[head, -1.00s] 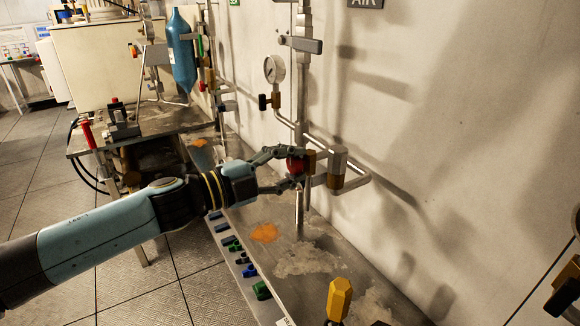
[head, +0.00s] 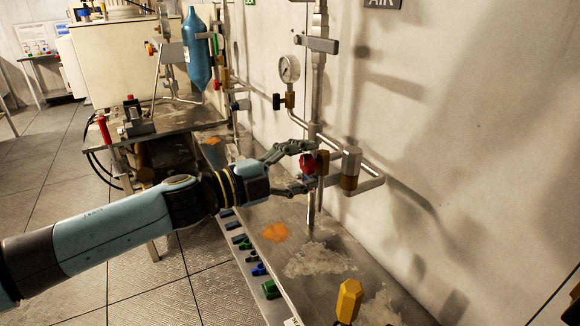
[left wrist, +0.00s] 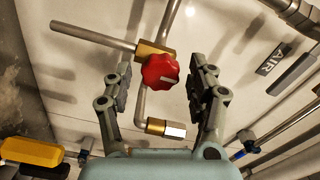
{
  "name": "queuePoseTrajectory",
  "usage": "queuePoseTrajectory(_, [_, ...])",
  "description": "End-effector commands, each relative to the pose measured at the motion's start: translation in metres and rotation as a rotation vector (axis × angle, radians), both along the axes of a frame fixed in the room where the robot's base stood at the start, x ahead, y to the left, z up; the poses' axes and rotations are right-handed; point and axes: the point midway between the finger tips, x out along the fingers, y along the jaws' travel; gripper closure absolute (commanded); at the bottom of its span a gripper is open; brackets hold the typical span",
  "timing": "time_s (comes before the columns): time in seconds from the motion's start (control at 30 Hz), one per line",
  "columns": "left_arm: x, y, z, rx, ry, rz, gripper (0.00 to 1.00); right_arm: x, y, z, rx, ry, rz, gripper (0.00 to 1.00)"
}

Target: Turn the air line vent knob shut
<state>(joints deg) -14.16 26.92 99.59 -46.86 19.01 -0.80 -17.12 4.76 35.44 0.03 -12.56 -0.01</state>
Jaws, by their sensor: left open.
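The vent knob is a red, lobed knob (head: 307,163) on a brass valve body (head: 322,162) of the wall piping below the AIR sign. It also shows in the left wrist view (left wrist: 160,71), with a pale mark on its face. My left gripper (head: 304,167) is open, with one finger above and one below the knob in the head view. In the left wrist view the two fingers (left wrist: 158,80) stand on either side of the knob, with visible gaps and no contact that I can see. My right gripper is not in view.
A pressure gauge (head: 289,68) with a black-handled valve sits on the pipe above. A yellow knob (head: 349,300) stands at the front of the metal bench (head: 330,245). Several blue and green fittings line its left edge. A blue cylinder (head: 196,50) hangs behind.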

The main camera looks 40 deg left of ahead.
Motion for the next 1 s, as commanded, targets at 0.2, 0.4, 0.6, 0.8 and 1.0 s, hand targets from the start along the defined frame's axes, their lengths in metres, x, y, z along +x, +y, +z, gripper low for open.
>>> queuePoseTrajectory(0.2, [-0.020, 0.008, -0.001, 0.002, 0.004, -0.001, 0.42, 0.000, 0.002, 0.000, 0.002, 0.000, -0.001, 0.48])
queuePoseTrajectory(0.4, [-0.048, 0.019, -0.001, 0.002, 0.005, -0.003, 0.42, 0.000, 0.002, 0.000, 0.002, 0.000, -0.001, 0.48])
queuePoseTrajectory(0.6, [-0.075, 0.030, -0.002, 0.003, 0.007, -0.004, 0.42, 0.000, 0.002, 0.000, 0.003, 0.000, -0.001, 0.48])
queuePoseTrajectory(0.8, [-0.098, 0.040, -0.002, 0.002, 0.006, -0.004, 0.42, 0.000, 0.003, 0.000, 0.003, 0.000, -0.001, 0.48])
queuePoseTrajectory(1.0, [-0.109, 0.045, -0.001, 0.002, 0.001, -0.002, 0.42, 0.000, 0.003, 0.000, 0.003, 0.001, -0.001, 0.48])
